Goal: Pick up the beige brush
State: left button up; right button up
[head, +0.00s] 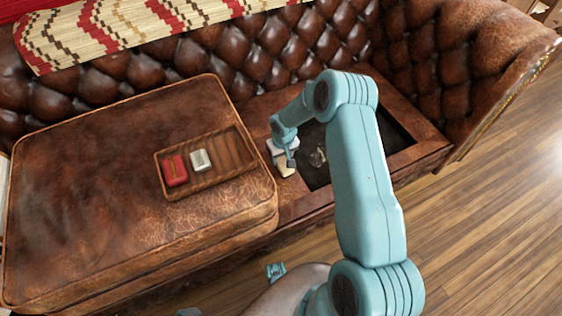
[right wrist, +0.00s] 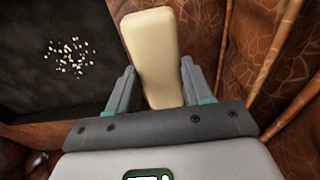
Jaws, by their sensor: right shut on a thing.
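The beige brush (head: 286,169) shows as a small pale block at the end of my right arm in the head view, beside the right edge of the seat cushion. My right gripper (head: 291,160) is shut on it, partly covering it there. In the right wrist view the brush (right wrist: 153,50) is a smooth, rounded, cream-coloured block standing between the two fingers of my right gripper (right wrist: 158,68). Its lower end is hidden by the gripper body. I cannot tell whether it touches the surface below.
A wicker tray (head: 227,155) on the brown leather cushion (head: 90,190) holds a red item (head: 174,170) and a pale item (head: 201,160). Right of the cushion is a dark recessed panel (head: 318,176) with pale crumbs (right wrist: 68,56). The tufted sofa back (head: 230,60) rises behind.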

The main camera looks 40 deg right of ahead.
aim_at(281, 159)
notch_tip(281, 159, up, 16)
jog(key=p, duration=0.3)
jog(key=shift+f, duration=0.2)
jog(key=o, duration=0.4)
jog(key=shift+c, duration=1.3)
